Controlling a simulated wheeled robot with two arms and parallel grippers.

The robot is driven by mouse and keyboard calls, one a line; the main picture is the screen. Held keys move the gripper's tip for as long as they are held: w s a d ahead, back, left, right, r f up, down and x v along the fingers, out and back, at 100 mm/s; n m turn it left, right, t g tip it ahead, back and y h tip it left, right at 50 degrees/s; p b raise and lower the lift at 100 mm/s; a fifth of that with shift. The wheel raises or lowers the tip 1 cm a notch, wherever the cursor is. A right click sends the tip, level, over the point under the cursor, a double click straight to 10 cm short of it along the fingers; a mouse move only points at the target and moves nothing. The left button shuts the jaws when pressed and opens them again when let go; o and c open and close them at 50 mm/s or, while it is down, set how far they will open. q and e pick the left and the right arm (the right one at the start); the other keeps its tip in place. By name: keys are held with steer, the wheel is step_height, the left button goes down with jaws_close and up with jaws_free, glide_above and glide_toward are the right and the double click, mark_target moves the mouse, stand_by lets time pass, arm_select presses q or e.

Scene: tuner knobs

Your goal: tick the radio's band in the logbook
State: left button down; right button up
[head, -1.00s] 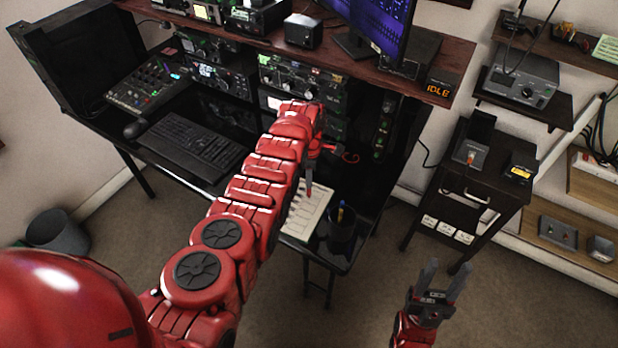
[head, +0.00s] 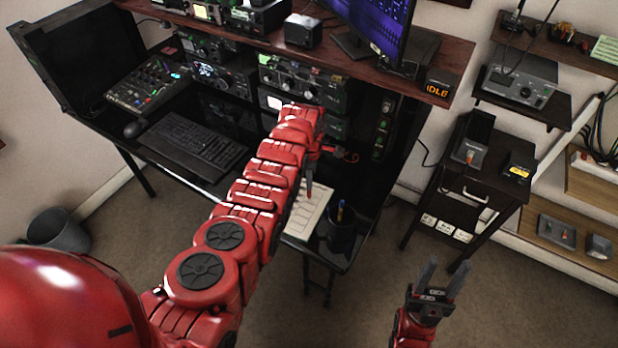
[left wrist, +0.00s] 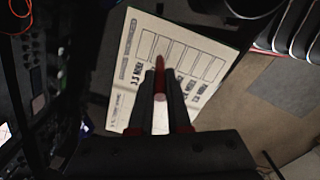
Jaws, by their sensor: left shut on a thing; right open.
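The logbook (head: 312,212) is a pale page at the desk's front edge. In the left wrist view the logbook (left wrist: 207,72) shows a row of several empty boxes with printed labels below them. My left gripper (left wrist: 160,90) is shut on a red-tipped pen (left wrist: 160,66), whose tip appears over the row of boxes. I cannot tell whether it touches the page. In the head view the pen (head: 309,191) points down at the page, and my arm hides most of the left gripper. The radio (head: 310,84) stands among stacked sets behind my arm. My right gripper (head: 445,272) is open and empty.
A dark cup with pens (head: 342,234) stands right beside the logbook. A keyboard (head: 193,142) and mixer (head: 148,86) lie to the left. A side cabinet (head: 468,185) stands to the right. The floor around my right gripper is clear.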

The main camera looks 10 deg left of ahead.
arm_select(q)
steer(key=shift+s+d+p, duration=0.15)
steer(key=shift+s+p, duration=0.05)
steer(key=shift+p, duration=0.2)
steer(key=shift+d+f+b, duration=0.1)
steer(key=shift+d+b, duration=0.25)
steer(key=shift+b, duration=0.2)
steer(key=shift+w+d+b, duration=0.3)
steer(key=shift+d+b, duration=0.15)
steer(key=shift+b, duration=0.3)
steer(key=shift+d, duration=0.1)
stand_by(0.4)
steer(key=shift+w+d+b, duration=0.1)
steer(key=shift+d+b, duration=0.1)
steer(key=shift+b, duration=0.35)
steer(key=shift+r, duration=0.2)
steer(key=shift+r+p, duration=1.9)
steer(key=shift+r, duration=1.05)
